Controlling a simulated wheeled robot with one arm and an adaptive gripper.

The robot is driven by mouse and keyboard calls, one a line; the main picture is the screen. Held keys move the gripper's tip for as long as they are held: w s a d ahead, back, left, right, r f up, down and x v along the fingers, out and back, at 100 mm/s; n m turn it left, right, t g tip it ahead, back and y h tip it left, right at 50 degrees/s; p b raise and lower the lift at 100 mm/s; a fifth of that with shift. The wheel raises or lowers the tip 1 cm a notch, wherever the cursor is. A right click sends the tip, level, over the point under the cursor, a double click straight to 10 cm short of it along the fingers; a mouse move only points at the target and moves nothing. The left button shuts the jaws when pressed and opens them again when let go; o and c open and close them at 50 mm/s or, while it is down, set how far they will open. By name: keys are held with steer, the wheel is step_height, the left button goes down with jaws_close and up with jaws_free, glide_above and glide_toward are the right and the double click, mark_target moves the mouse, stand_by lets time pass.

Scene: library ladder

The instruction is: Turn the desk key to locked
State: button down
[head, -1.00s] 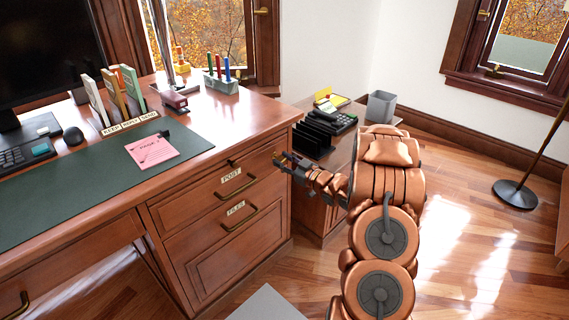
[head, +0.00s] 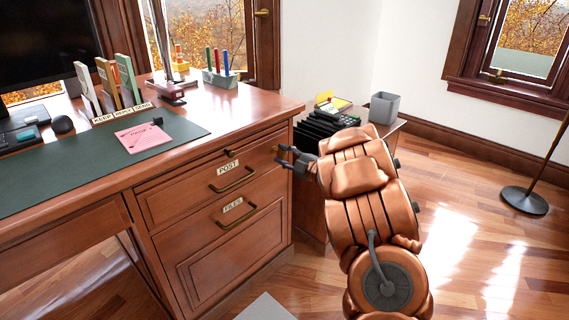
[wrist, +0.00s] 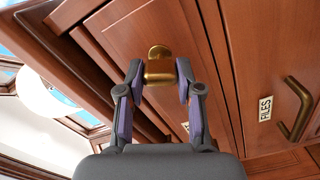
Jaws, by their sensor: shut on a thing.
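The brass desk key (wrist: 159,73) sits in its round plate on the reddish wood desk front in the wrist view. My gripper (wrist: 160,82) has one finger on each side of the key's bow and is shut on it. In the head view my gripper (head: 285,160) is at the desk's right front corner, beside the top drawer labelled POST (head: 228,166). The key is mostly hidden there. I cannot tell from these frames whether it stands at locked.
The FILES drawer (head: 232,205) with its brass handle is below POST. A low side cabinet with a black file rack (head: 312,134) and a grey bin (head: 384,107) stands behind my arm. A floor lamp base (head: 524,200) is at right. Open wood floor lies between.

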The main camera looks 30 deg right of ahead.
steer(key=n+b, duration=0.2)
steer(key=n, duration=0.1)
steer(key=shift+d+f+b, duration=0.1)
steer(key=shift+f+b, duration=0.05)
steer(key=shift+b, duration=0.25)
steer(key=shift+r+n+b, duration=0.2)
steer(key=shift+n+b, duration=0.4)
steer(key=shift+n, duration=0.2)
steer(key=shift+r, duration=0.15)
steer(key=c, duration=0.8)
jaws_free()
steer(key=shift+o, duration=0.2)
steer(key=shift+s+f, duration=0.2)
steer(key=shift+s, duration=0.3)
steer(key=v, duration=1.1)
steer(key=shift+d+r, duration=0.1)
